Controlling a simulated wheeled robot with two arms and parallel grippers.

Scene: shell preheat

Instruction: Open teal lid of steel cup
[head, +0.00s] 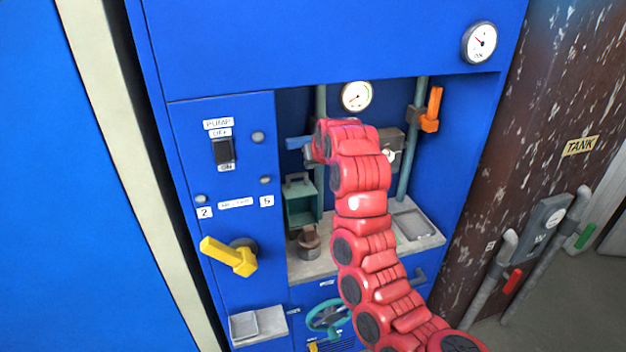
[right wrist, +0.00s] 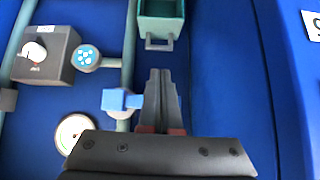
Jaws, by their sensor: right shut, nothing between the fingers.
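The steel cup (head: 308,243) stands on the ledge of the blue recess in the head view, a squat grey-brown cylinder. Just above it is a teal box-like lid (head: 302,208) with a grey handle, standing upright with its hollow side showing. It also shows at the top of the right wrist view (right wrist: 158,28). I cannot tell how the lid joins the cup. My right gripper (right wrist: 165,75) is shut and empty, its fingertips pointing at the lid's handle and apart from it in the picture. In the head view my right arm mostly hides the gripper. My left gripper is not in view.
A blue valve handle (right wrist: 121,101) is close beside my right fingers. A dial gauge (head: 356,96), an orange handle (head: 432,110) and pipes line the recess. A grey tray (head: 411,224) lies right of my arm. A yellow lever (head: 230,256) juts out at the left.

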